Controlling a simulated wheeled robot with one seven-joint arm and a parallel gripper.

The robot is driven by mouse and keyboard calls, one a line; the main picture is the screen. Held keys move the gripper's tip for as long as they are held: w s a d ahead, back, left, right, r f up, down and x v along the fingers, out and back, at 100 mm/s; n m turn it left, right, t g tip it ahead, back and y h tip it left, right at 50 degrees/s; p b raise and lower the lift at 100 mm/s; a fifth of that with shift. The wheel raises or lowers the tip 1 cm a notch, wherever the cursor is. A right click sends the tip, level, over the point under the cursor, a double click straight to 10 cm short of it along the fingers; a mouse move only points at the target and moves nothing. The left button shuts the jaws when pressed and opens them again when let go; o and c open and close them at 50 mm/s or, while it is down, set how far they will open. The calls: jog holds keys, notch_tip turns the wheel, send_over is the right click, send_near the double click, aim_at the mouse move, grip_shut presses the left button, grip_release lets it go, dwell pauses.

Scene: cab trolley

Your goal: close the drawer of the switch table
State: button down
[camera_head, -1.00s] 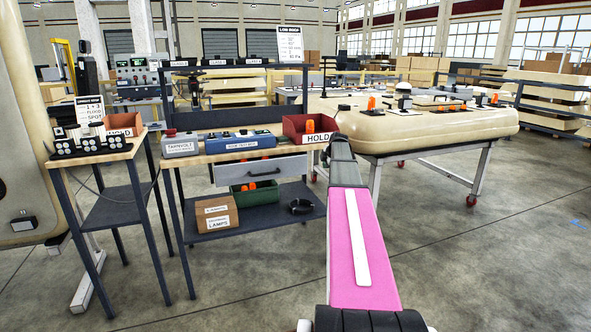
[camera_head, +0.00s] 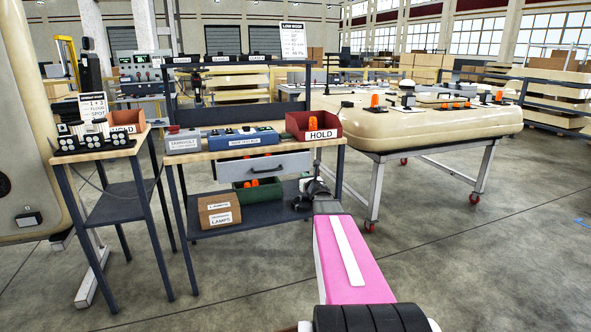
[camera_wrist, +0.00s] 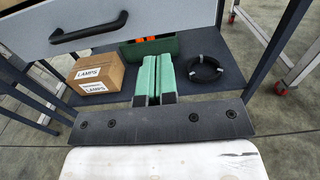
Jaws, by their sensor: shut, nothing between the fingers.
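The switch table (camera_head: 215,152) has a wooden top and dark legs. Its grey drawer (camera_head: 290,163) hangs under the top; its front appears to stand out from the table, but I cannot tell how far. The drawer front also shows in the wrist view (camera_wrist: 160,12), with its black handle (camera_wrist: 90,32) at the upper left. My gripper (camera_wrist: 152,58) has its two green fingers shut together and empty. It is below and to the right of the handle in the wrist view, apart from the drawer. In the head view my arm's end is at the drawer's right, near the table's right leg.
A green bin (camera_head: 258,193), a cardboard lamps box (camera_head: 219,211) and a black cable coil (camera_wrist: 203,69) are on the lower shelf. A red HOLD bin (camera_head: 314,125) and a blue switch box (camera_head: 243,138) stand on top. Open floor lies in front.

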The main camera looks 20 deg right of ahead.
aim_at(292, 165)
jog(key=w, duration=1.4)
jog(key=shift+a, duration=0.3)
